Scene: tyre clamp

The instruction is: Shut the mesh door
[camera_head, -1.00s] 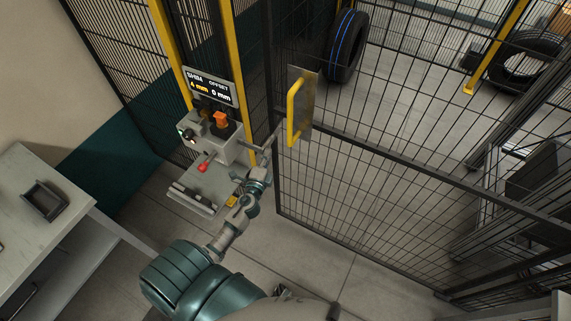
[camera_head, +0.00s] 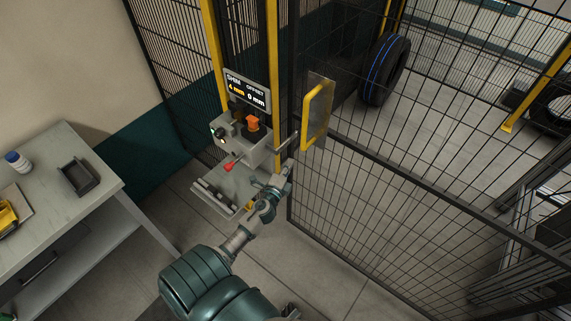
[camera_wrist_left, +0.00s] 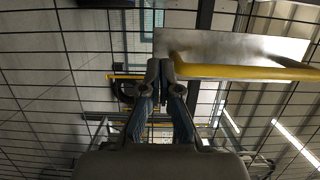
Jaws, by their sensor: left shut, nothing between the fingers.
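The mesh door (camera_head: 350,205) is a dark wire panel in a black frame. Its left edge stands close beside a yellow post (camera_head: 273,70), with a narrow gap in the picture; I cannot tell if it is latched. A yellow handle (camera_head: 317,115) on a metal plate sits near that edge. My left gripper (camera_head: 288,172) is shut and empty, below the handle by the door's left edge. In the left wrist view the shut fingertips (camera_wrist_left: 166,64) point at the mesh, just left of the yellow handle (camera_wrist_left: 240,72); contact is unclear.
A control box (camera_head: 240,140) with a red lever and a display (camera_head: 247,92) stands left of the post. A grey bench (camera_head: 70,210) with a black tray (camera_head: 79,177) is at the left. A tyre (camera_head: 384,70) stands behind the mesh. Floor before the door is clear.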

